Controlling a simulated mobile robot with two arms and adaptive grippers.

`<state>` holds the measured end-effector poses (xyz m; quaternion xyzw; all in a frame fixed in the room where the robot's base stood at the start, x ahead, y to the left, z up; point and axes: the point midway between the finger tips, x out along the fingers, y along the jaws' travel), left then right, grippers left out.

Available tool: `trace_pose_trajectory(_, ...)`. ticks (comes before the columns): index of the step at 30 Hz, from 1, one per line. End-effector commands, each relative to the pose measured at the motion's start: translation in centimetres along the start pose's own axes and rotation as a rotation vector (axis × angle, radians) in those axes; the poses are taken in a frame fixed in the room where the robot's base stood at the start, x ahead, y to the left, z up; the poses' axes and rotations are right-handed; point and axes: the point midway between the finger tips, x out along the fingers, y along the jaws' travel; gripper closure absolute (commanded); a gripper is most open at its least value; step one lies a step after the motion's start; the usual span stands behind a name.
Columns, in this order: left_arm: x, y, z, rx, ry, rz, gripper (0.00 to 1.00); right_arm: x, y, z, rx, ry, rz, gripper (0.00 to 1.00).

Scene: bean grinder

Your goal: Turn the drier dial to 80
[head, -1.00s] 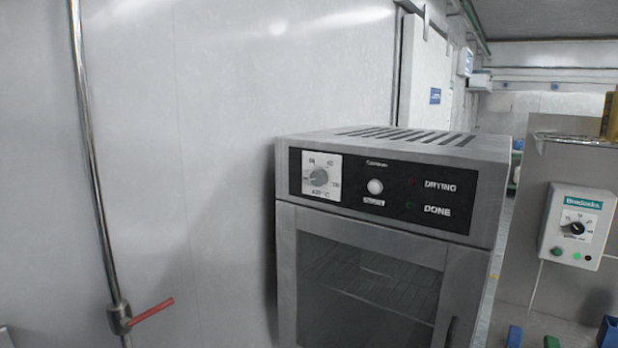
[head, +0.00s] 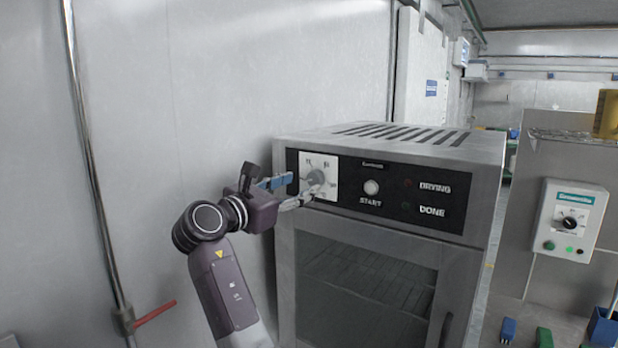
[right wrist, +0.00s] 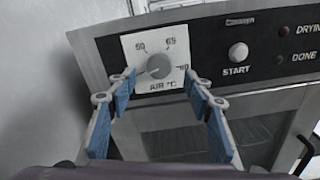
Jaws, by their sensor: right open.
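The drier (head: 400,200) is a steel cabinet with a black control panel and a glass door. Its dial (head: 317,179) is a grey knob on a white plate at the panel's left end. In the right wrist view the dial (right wrist: 159,66) sits among the marks 50, 65 and 80, above "AIR °C"; its exact setting is hard to read. My right gripper (head: 297,188) is at the plate, its fingers partly in front of it. In the right wrist view its blue-padded fingers (right wrist: 160,82) are open, one on each side of the dial, apart from it. My left gripper is out of view.
A START button (head: 371,187) and the DRYING and DONE lamps are right of the dial. A door handle (head: 446,330) is at the drier's lower right. A pipe with a red lever (head: 154,313) runs down the left wall. A second control box (head: 570,220) is at right.

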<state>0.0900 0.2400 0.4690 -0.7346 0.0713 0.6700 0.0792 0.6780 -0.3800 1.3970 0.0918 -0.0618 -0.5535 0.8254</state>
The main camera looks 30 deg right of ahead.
Motion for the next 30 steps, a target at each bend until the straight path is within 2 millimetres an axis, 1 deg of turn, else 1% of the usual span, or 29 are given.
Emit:
trace_pose_trajectory(1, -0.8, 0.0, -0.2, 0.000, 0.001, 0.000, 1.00, 1.1, 0.0, 0.4, -0.002, -0.001, -0.002, 0.53)
trace_pose_trajectory(3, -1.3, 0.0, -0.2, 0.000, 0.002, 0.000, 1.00, 2.1, 0.1, 0.3, -0.002, 0.000, -0.001, 0.53)
trace_pose_trajectory(6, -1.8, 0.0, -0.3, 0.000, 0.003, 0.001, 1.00, 3.6, 0.1, 0.3, -0.001, 0.000, -0.001, 0.53)
trace_pose_trajectory(9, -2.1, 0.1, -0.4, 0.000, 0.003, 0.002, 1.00, 4.5, 0.1, 0.1, -0.001, 0.000, 0.002, 0.53)
trace_pose_trajectory(13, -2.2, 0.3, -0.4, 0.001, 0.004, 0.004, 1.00, 5.1, 0.1, 0.0, 0.000, 0.001, 0.002, 0.53)
trace_pose_trajectory(20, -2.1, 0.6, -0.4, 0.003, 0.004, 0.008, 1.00, 5.1, 0.1, -0.1, 0.001, 0.001, 0.003, 0.53)
trace_pose_trajectory(30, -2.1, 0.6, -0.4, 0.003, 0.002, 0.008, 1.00, 5.1, 0.1, -0.1, 0.001, 0.001, 0.003, 0.90)
